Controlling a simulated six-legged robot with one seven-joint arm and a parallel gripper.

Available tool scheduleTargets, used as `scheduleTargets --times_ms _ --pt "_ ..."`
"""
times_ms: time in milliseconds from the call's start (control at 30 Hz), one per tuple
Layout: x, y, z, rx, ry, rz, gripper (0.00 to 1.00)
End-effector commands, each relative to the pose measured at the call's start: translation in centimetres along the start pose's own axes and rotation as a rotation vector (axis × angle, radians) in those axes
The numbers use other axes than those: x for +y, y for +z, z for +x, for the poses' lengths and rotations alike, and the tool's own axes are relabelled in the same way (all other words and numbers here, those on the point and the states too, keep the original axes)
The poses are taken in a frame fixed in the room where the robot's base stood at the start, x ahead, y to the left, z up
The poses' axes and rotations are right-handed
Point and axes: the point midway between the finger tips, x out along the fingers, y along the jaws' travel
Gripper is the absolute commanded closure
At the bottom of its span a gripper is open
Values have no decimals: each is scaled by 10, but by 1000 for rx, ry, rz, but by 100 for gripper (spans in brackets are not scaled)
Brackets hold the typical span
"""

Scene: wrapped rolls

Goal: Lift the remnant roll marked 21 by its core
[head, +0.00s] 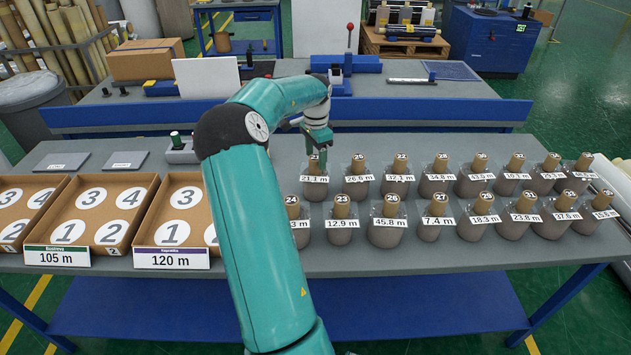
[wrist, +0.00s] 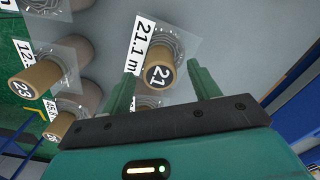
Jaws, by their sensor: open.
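The roll marked 21 (head: 315,190) is a grey wrapped roll standing at the left end of the back row on the grey table, with a 21.1 m tag. Its tan core, marked 21, sticks up from it and also shows in the wrist view (wrist: 161,71). My gripper (head: 318,145) is over this roll. In the wrist view my gripper (wrist: 163,70) is open, and the core's end appears between its two green fingers, a little nearer the left one. I see no finger clearly touching the core; how deep it sits between them I cannot tell.
Rolls 24, 23 (head: 342,224) and 26 (head: 388,220) stand in the front row; my arm partly covers 24. Roll 25 (head: 358,178) is just right of 21. Cardboard trays (head: 145,187) with numbered circles lie at left. A blue-edged bench (head: 430,112) is behind.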

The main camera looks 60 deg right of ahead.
Motion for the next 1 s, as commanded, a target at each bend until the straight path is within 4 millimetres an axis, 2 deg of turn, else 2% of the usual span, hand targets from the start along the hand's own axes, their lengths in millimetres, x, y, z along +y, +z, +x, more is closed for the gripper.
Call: scheduleTargets --times_ms 100,200,467,767,1000 --pt "1 2 21 -1 4 0 39" --pt "0 2 32 0 2 0 39" --pt "0 2 35 0 -1 -1 41" --pt "0 2 35 0 0 -1 100" --pt "0 1 34 0 -1 -1 100"
